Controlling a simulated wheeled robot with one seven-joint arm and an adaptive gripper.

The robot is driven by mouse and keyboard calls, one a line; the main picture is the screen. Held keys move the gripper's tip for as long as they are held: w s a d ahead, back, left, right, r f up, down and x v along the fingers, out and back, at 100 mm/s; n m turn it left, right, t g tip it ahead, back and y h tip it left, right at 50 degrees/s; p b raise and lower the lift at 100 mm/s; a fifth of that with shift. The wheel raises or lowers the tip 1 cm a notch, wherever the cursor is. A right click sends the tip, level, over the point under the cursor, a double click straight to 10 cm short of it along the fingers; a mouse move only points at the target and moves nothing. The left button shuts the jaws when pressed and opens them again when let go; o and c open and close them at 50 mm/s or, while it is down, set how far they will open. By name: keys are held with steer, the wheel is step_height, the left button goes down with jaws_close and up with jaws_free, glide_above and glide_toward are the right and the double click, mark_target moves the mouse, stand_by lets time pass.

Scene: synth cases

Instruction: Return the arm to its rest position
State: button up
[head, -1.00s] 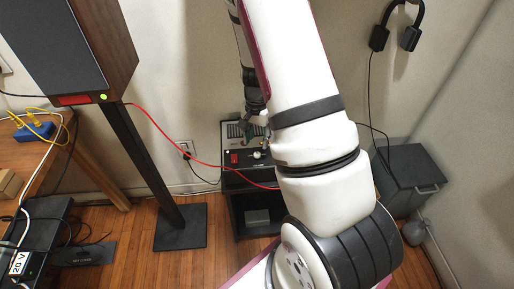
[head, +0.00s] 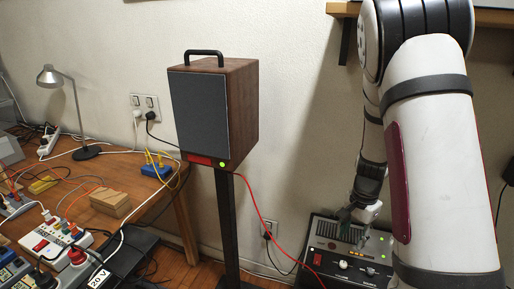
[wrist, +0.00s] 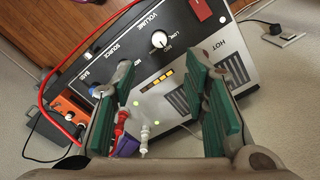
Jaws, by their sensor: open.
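My arm comes down the right side of the head view, white with dark bands. My gripper (head: 352,228) hangs at its end, just above the black amplifier (head: 330,260). In the wrist view my gripper (wrist: 168,85) has its two green-padded fingers spread apart, with nothing held between them. Beyond them is the amplifier's front panel (wrist: 140,65), with a volume knob (wrist: 159,39), a source knob and a row of amber lights. I cannot tell whether a finger touches the panel. Red and white plugs (wrist: 122,122) show near the left finger.
A wooden speaker (head: 215,110) stands on a black post left of my arm, with a red cable (head: 258,205) running to the amplifier. A wall shelf (head: 490,17) is at the upper right. A cluttered desk (head: 150,205) with power strips and a lamp (head: 70,100) fills the left.

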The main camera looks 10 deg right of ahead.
steer(key=s+a+r+n+t+y+p, duration=0.1)
steer(key=s+a+r+n, duration=0.2)
steer(key=a+r, duration=0.55)
steer(key=s+a+r+n+t+p, duration=0.1)
steer(key=s+a+r+n+p, duration=0.25)
steer(key=r, duration=0.85)
steer(key=s+a+r+n, duration=0.2)
steer(key=s+r, duration=0.1)
steer(key=s, duration=0.2)
steer(key=s+a+r+n+t, duration=0.1)
steer(key=s+a+r+n, duration=0.2)
steer(key=s+r, duration=0.1)
steer(key=s+a+r+n+t+h+p, duration=0.1)
steer(key=s+a+r+n, duration=0.1)
steer(key=s, duration=0.5)
steer(key=shift+a+r+n, duration=0.3)
steer(key=shift+r+n, duration=0.05)
steer(key=shift+r, duration=0.55)
